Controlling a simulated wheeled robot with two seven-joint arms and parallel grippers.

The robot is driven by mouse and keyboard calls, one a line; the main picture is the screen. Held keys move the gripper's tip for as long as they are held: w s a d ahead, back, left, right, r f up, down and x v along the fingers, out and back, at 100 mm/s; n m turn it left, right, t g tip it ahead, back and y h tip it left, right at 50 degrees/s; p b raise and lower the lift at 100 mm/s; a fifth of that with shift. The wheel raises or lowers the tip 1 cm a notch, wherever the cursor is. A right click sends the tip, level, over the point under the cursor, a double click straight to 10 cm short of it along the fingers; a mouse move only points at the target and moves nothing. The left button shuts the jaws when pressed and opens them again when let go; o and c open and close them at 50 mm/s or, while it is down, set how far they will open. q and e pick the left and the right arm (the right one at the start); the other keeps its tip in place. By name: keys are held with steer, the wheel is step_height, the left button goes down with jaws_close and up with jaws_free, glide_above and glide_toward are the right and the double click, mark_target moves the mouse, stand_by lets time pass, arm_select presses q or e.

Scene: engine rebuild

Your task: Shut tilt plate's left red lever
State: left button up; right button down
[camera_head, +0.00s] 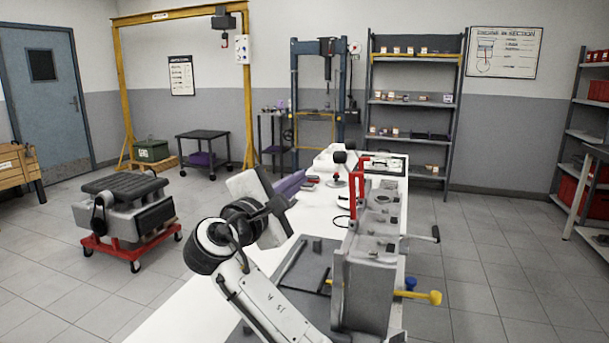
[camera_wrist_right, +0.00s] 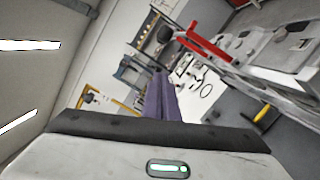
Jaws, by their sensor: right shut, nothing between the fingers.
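The tilt plate (camera_head: 375,240) is a grey metal fixture standing on the white bench, right of centre in the head view. A red lever (camera_head: 362,180) stands up at its far end, near black ball knobs; I cannot tell there whether one or two red levers show. A red lever (camera_wrist_right: 203,45) also shows at the upper middle of the wrist view, slanting. My right gripper (camera_head: 299,178) has purple fingers, shut and empty, to the left of the red lever and apart from it. Its fingers show in the wrist view (camera_wrist_right: 160,85). My left gripper is not in view.
A yellow-ended handle (camera_head: 432,297) and a blue knob (camera_head: 410,283) stick out on the fixture's right. A dark mat (camera_head: 303,268) lies on the white bench (camera_head: 200,310). A grey engine on a red trolley (camera_head: 115,249) stands on the floor at left.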

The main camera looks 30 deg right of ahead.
steer(key=d+r+p, duration=0.2)
steer(key=d, duration=0.5)
steer(key=shift+w+d, duration=0.3)
steer(key=shift+w, duration=0.15)
